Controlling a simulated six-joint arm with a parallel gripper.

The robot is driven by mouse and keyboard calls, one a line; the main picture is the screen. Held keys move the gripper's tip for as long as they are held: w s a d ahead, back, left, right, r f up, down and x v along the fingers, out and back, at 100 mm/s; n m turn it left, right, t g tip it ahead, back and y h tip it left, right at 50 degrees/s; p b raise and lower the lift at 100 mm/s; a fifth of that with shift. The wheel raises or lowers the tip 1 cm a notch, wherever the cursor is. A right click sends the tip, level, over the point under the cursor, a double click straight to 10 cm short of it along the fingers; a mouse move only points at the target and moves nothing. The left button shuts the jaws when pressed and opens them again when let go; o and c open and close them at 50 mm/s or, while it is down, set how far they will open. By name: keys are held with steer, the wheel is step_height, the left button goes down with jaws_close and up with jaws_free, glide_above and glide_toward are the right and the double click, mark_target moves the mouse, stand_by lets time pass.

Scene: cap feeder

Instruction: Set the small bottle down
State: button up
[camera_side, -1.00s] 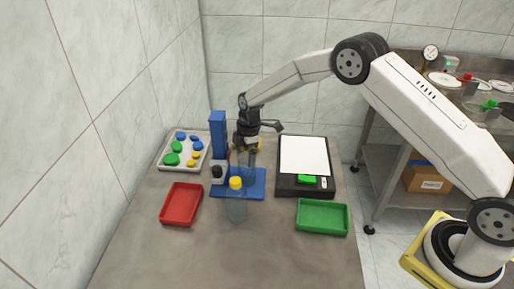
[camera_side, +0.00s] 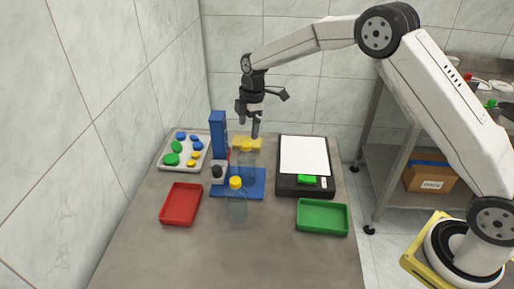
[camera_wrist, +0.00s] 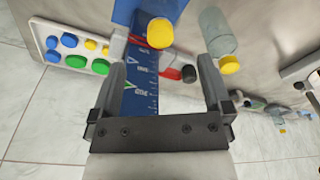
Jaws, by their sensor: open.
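Two clear bottles with yellow caps stand upright in the side view. One bottle (camera_side: 247,166) is on the blue base plate (camera_side: 259,190); the other bottle (camera_side: 237,211) stands nearer the camera, at the plate's front edge. I cannot tell which one the task calls small. My gripper (camera_side: 248,130) is open and empty, above and behind the bottle on the plate. In the wrist view my gripper (camera_wrist: 162,65) has its fingers spread with nothing between them.
The front table is clear.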

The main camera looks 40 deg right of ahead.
steer(key=shift+d+r, duration=0.1)
steer(key=shift+r, duration=0.9)
steer(key=shift+s, duration=0.1)
steer(key=s+d+m+t+h, duration=0.1)
steer(key=s+d+m+t, duration=0.1)
steer(key=s+m, duration=1.3)
steer(key=s+d, duration=0.1)
steer(key=s, duration=1.2)
steer(key=shift+s+d+f+m, duration=0.15)
steer(key=shift+s+f+m, duration=0.05)
steer(key=shift+s+m, duration=0.15)
